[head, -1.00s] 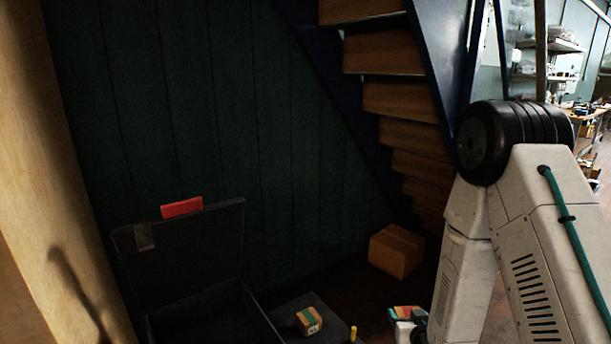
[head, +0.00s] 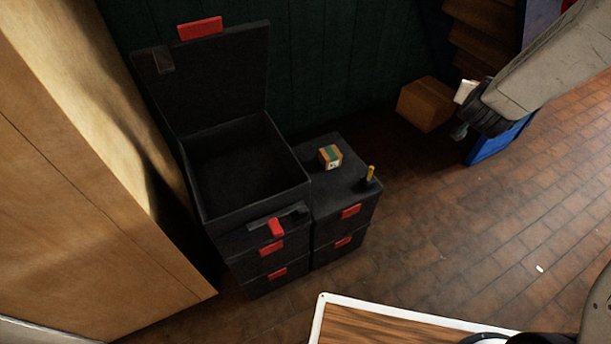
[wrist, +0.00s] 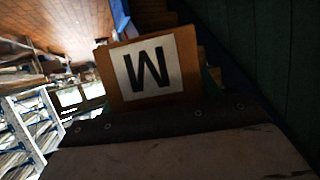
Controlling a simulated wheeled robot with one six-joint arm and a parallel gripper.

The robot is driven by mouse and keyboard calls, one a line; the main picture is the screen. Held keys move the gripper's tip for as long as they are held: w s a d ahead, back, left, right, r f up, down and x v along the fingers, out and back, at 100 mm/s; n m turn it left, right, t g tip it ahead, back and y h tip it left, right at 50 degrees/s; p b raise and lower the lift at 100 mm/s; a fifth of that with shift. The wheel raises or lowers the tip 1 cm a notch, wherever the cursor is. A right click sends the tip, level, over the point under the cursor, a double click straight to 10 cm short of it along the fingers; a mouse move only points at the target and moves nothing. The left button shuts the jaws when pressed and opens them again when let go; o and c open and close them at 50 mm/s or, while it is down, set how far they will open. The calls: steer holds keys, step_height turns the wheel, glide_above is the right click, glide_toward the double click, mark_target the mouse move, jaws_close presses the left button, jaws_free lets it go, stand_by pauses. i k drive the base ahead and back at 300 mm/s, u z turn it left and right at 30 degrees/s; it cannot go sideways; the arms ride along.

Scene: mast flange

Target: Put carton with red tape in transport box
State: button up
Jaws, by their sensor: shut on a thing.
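A small brown carton (wrist: 190,85) fills the middle of the wrist view, with a white label bearing a black letter, M or inverted W. My gripper (wrist: 165,122) is shut on it, its dark pad edge crossing below. Red tape does not show on the side facing this camera. In the head view my arm is at the upper right, and the held carton cannot be made out clearly. The transport box (head: 200,213) is black, with its lid raised and a dark interior that looks empty. It stands left of and well away from my arm.
A small carton with green tape (head: 330,157) and a yellow upright item (head: 370,173) are on a closed black box (head: 325,190) beside the transport box. A larger brown carton (head: 425,104) stands on the floor. A wooden cabinet (head: 90,190) borders the left. Open brick floor lies right.

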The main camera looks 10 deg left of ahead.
mark_target(224, 186)
steer(key=z, duration=1.25)
steer(key=i, duration=1.85)
steer(key=u, duration=3.75)
steer(key=i, duration=0.5)
steer(key=z, duration=0.05)
